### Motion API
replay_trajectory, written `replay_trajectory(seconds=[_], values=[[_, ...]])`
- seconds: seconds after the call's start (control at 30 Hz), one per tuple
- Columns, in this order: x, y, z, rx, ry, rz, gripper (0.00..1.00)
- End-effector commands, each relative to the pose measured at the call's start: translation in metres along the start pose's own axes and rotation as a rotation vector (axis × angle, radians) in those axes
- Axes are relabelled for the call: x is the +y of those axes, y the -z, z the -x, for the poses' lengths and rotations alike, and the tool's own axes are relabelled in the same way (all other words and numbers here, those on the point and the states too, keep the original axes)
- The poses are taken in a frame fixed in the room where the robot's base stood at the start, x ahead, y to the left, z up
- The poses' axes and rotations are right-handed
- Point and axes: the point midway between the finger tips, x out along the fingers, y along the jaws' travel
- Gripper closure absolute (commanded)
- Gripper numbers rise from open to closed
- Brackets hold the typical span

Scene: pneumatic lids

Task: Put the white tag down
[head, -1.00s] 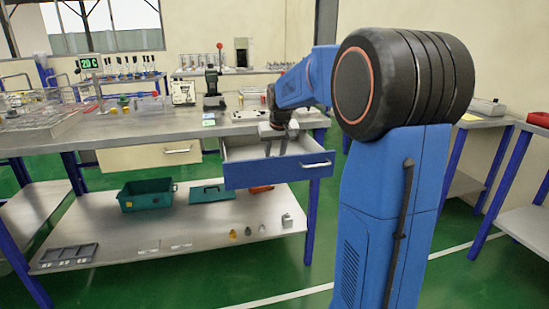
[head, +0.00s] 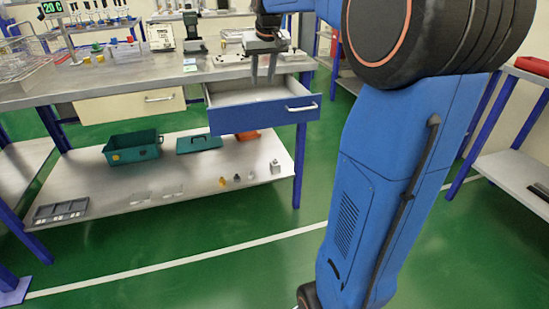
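My gripper (head: 264,80) points down over the open drawer, above its back part. Its two dark fingers stand apart, and I see nothing between them. The drawer (head: 262,118) has a blue front with a pale handle and a light grey inside. It is pulled out below the bench top. I cannot make out a white tag for sure. A faint pale patch shows on the drawer floor, too small to tell what it is.
The bench top (head: 110,83) carries racks, small parts and instruments. A closed cream drawer (head: 130,106) is to the left. The lower shelf (head: 100,182) holds a green bin (head: 133,150), a green lid (head: 199,144), a grey tray (head: 60,211) and several small parts. Green floor in front is clear.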

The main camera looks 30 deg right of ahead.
Motion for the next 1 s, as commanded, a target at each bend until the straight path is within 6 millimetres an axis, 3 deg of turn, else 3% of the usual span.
replay_trajectory(seconds=[0.17, 0.5, 0.77, 1.0], values=[[-0.019, -0.042, 0.014, 0.005, 0.012, 0.029, 0.68], [-0.057, -0.178, 0.031, 0.013, 0.047, 0.115, 0.68], [-0.070, -0.286, 0.023, 0.018, 0.074, 0.179, 0.68], [-0.072, -0.374, 0.003, 0.021, 0.097, 0.232, 0.68]])
